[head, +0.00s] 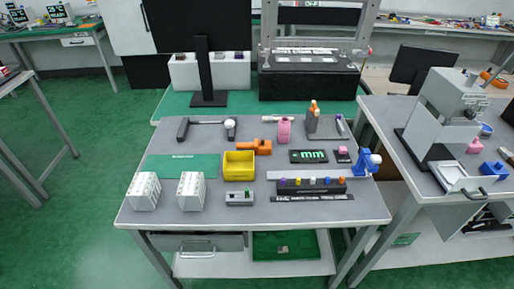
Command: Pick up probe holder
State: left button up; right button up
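No item on the grey table (140,213) is clearly marked as the probe holder. One candidate is a dark rack (310,189) at the front right of the table, with several small coloured pieces along its top. Another is a grey stand (325,128) at the back right, with an orange-tipped item (314,107) upright at it. I cannot tell which is the probe holder. Neither gripper shows in the head view.
The table also holds a yellow bin (238,166), an orange tool (253,146), a pink item (284,130), two white boxes (191,192) and a blue device (366,163). A monitor (202,70) stands behind. A side bench (400,125) with equipment is at the right.

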aim_at(266, 149)
jog(key=i+j, duration=0.1)
jog(key=j, duration=0.65)
jog(key=i+j, duration=0.15)
jog(key=j, duration=0.25)
jog(key=z, duration=1.65)
